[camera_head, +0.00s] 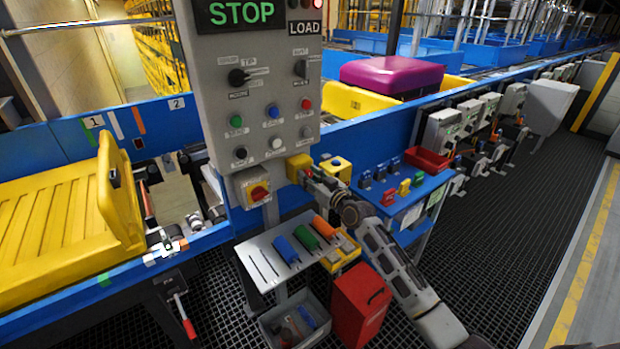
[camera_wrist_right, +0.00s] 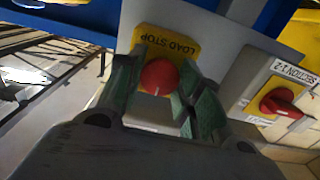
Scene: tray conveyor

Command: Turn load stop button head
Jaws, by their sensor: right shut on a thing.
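The load stop button's red round head (camera_wrist_right: 158,77) sits on a yellow plate marked LOAD STOP (camera_wrist_right: 179,45), upside down in the right wrist view. My right gripper (camera_wrist_right: 163,72) has its green-padded fingers on either side of the red head and is shut on it. In the head view the button's yellow housing (camera_head: 297,164) shows at the lower right of the grey control panel (camera_head: 212,95). My left gripper is in neither view.
A yellow-plated red rotary switch (camera_head: 258,190), marked SECTION 1-2, is close by; it also shows in the right wrist view (camera_wrist_right: 280,101). A small tool shelf (camera_head: 262,268) and a red bin (camera_head: 360,305) stand below my right arm. A blue side table (camera_head: 418,196) is right.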

